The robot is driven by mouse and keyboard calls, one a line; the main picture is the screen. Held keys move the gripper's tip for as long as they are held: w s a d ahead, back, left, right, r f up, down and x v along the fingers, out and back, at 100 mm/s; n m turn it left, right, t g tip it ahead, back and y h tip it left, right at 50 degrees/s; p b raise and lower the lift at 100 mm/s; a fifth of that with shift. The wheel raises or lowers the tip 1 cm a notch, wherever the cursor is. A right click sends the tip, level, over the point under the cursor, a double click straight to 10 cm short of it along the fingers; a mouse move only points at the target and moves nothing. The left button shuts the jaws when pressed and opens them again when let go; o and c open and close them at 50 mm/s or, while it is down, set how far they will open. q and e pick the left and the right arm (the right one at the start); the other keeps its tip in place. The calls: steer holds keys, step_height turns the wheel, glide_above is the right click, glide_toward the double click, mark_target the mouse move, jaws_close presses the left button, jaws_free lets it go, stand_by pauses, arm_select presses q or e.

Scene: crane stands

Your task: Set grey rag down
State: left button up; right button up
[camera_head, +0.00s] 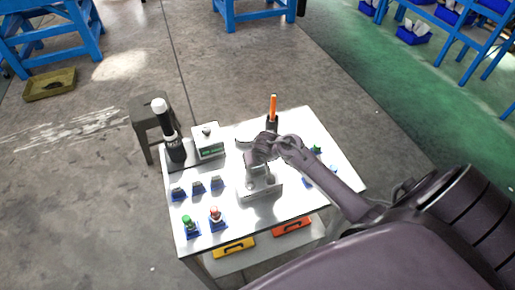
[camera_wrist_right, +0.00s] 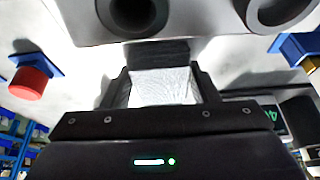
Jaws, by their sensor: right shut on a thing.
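The grey rag (camera_wrist_right: 162,87) shows in the right wrist view as a pale, crinkled piece between the two dark fingers of my right gripper (camera_wrist_right: 161,90). The gripper is shut on it. In the head view my right gripper (camera_head: 258,158) is over the middle of the white table (camera_head: 240,229), just above a grey stand (camera_head: 262,190); the arm hides much of what is there, and I cannot clearly make out the rag. In the wrist view a grey block with two round openings (camera_wrist_right: 200,32) is close beyond the fingertips. My left gripper is not in view.
A scale-like box with a green display (camera_head: 208,142) and a black bottle with a white top (camera_head: 174,140) stand at the back left. Red (camera_head: 215,215) and green (camera_head: 189,227) knobs in blue holders stand at the front left. An orange-handled tool (camera_head: 273,108) stands at the back.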

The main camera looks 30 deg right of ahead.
steer(key=shift+f, duration=0.1)
steer(key=o, duration=1)
steer(key=shift+o, duration=0.2)
steer(key=p+v, duration=0.1)
steer(key=v, duration=1.1)
steer(key=shift+p, duration=0.4)
steer(key=shift+s, duration=0.1)
